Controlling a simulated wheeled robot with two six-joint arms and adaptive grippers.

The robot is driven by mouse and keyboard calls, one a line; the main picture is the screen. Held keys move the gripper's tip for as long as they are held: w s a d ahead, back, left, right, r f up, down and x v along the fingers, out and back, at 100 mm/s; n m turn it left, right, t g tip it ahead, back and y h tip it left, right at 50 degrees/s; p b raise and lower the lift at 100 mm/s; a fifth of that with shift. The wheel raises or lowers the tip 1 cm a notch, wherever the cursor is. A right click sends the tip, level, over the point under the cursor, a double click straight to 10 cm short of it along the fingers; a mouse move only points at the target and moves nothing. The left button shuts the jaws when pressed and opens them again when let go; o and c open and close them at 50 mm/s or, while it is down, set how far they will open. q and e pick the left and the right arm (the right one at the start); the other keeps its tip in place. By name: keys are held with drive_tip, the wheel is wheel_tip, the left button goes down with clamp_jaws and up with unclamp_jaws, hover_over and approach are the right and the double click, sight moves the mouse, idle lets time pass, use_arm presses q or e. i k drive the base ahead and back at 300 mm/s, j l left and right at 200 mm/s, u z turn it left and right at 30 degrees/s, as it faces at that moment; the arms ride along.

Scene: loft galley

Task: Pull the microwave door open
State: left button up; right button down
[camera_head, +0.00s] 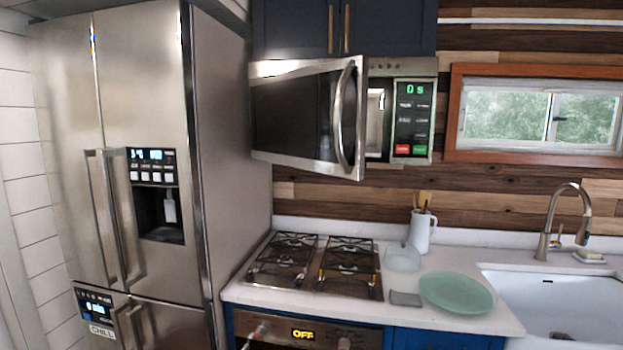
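The microwave (413,112) hangs under dark blue cabinets above the stove, with a lit panel reading "0 s" and red and green buttons. Its door (297,112) stands partly open, its right edge swung out toward me and its hinge side at the left. A strip of the lit interior (377,110) shows between the door and the panel. The curved steel handle (343,118) is on the door's right side, and nothing touches it. Neither of my grippers shows in the head view.
A large steel fridge (222,130) stands close to the left of the microwave door. Below are a gas stove (315,265), a green plate (457,292), a glass bowl (402,257), a white utensil jug (421,232) and a sink (560,300). The space before the door is clear.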

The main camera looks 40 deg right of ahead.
sight(313, 118)
drive_tip(key=l+u, duration=0.2)
drive_tip(key=l, duration=1.3)
